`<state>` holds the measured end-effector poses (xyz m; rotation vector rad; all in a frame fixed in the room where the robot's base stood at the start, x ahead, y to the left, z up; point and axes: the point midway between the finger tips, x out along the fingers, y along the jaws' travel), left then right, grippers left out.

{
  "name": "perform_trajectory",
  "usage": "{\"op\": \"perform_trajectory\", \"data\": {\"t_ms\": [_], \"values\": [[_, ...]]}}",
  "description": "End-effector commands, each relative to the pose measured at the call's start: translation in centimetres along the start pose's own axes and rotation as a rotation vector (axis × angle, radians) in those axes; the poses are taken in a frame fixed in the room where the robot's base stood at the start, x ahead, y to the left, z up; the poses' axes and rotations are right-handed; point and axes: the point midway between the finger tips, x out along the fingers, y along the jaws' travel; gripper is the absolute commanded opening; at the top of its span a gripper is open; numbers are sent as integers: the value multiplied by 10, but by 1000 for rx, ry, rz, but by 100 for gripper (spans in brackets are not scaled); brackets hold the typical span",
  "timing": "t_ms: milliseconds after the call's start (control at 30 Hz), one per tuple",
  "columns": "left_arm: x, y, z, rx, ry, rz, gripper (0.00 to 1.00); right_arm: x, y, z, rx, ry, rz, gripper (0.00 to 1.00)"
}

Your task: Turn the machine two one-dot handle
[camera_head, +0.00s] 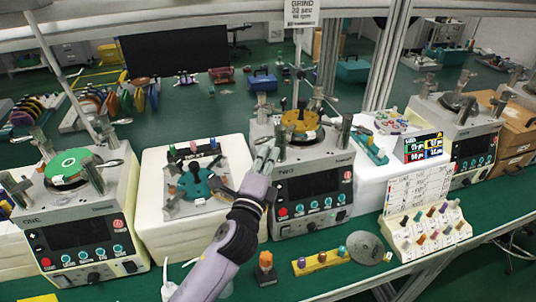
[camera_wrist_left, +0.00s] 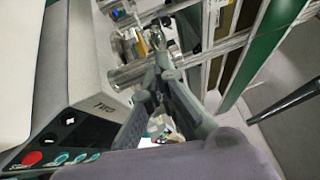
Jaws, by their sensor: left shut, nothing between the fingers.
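The machine marked TWO (camera_head: 312,188) stands at the centre of the head view, with a yellow-brown disc (camera_head: 300,122) on top. Upright metal handles stand at its top corners, a left one (camera_head: 281,138) and a right one (camera_head: 344,132). I cannot make out dots on either. My left gripper (camera_head: 269,154) is shut and empty, its fingertips right beside the left handle. In the left wrist view the fingers (camera_wrist_left: 163,62) are close to shiny metal cylinders (camera_wrist_left: 128,74) on the machine (camera_wrist_left: 88,75); whether they touch is unclear. My right gripper is not in view.
Machine ONE (camera_head: 85,215) with a green disc stands at left. A white stand with a teal fixture (camera_head: 190,185) lies between the machines. A yellow strip with knobs (camera_head: 322,262) and a grey disc (camera_head: 365,248) lie in front. A rack of coloured knobs (camera_head: 428,236) stands at right.

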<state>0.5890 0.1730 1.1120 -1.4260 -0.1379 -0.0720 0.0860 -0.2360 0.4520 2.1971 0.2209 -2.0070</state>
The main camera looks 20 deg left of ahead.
Motion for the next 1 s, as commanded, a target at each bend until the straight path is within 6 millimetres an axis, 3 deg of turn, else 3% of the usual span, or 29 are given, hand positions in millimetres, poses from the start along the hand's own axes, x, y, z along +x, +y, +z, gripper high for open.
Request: {"op": "perform_trajectory", "data": {"t_ms": [433,1000], "values": [[4,1,14,-14,130,-16,0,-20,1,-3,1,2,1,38],[7,6,20,-18,131,-17,0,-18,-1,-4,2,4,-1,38]]}}
